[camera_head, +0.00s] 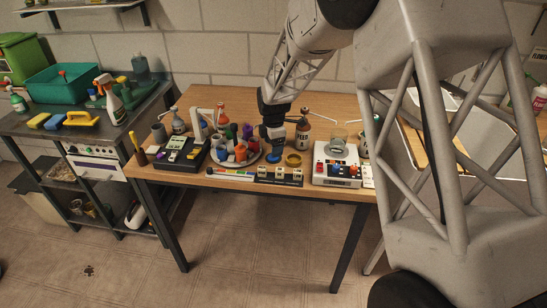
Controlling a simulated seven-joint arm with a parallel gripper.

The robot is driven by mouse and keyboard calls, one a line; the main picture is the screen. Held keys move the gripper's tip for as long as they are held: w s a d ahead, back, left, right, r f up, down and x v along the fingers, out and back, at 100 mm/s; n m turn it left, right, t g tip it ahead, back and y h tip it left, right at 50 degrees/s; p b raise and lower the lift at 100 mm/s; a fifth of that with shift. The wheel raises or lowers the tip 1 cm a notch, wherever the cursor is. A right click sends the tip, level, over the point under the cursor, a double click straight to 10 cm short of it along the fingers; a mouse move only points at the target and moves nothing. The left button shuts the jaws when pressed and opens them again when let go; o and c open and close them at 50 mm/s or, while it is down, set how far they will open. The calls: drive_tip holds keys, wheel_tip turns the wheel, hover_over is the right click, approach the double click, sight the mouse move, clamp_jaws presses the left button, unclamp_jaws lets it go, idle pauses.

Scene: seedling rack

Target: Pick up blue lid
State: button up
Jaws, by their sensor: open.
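The blue lid (274,157) is a small round blue thing on the wooden table (310,190), near its front middle, beside a round grey tray. My gripper (274,147) points down from above, just over the blue lid. Its dark fingers look open, and they are small in this view. The picture does not show clearly whether the fingers touch the lid or stand around it. Part of the lid is close under the fingertips.
A yellow ring (293,160) lies just right of the lid. Orange, purple and green cups (240,153) crowd the left. A white device (337,170) with a glass beaker is to the right. Black label blocks (279,176) line the front.

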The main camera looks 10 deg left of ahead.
drive_tip(key=shift+w+f, duration=0.1)
drive_tip(key=shift+f, duration=2.05)
drive_tip(key=c, duration=1)
